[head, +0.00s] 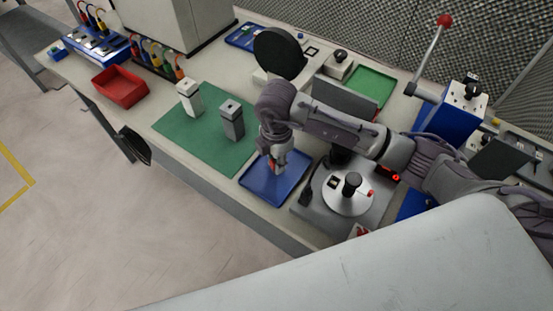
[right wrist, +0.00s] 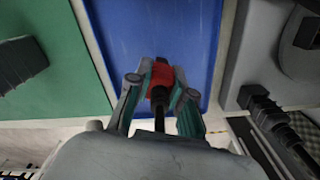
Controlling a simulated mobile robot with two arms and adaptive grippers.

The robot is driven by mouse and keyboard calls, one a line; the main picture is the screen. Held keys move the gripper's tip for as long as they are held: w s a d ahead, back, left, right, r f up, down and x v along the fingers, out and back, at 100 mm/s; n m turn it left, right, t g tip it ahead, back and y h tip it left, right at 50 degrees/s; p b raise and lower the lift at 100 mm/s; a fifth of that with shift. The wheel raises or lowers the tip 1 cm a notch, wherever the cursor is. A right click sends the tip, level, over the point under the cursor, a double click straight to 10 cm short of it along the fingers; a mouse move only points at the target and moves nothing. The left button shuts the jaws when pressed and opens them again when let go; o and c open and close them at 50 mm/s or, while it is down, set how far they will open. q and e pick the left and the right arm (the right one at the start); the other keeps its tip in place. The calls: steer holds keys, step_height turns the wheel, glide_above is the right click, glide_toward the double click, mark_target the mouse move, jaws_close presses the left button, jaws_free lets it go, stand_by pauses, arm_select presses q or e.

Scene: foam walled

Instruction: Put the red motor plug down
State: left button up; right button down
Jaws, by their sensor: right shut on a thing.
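The red motor plug (right wrist: 161,73) is between the fingers of my right gripper (right wrist: 161,88) in the right wrist view, with its black cable end towards the camera. The gripper is shut on it. In the head view my right gripper (head: 277,166) points down over the blue tray (head: 262,192), and only a bit of red shows at its tips. The blue tray (right wrist: 150,28) lies beyond the plug in the wrist view. I cannot tell whether the plug touches it. My left gripper is out of view.
A green mat (head: 205,140) with a white block (head: 190,97) and a dark grey block (head: 232,120) lies left of the tray. A grey fixture with a round metal disc (head: 340,200) stands close on the right. A red bin (head: 120,87) sits farther left.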

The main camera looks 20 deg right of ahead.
steer(key=shift+f, duration=0.1)
steer(key=c, duration=1.5)
jaws_free()
steer(key=shift+f, duration=0.1)
steer(key=o, duration=0.5)
steer(key=shift+c, duration=0.2)
steer(key=shift+r, duration=0.65)
step_height(320, 180, up, 10)
steer(key=shift+f+b, duration=0.1)
steer(key=shift+b, duration=0.75)
steer(key=shift+r, duration=0.7)
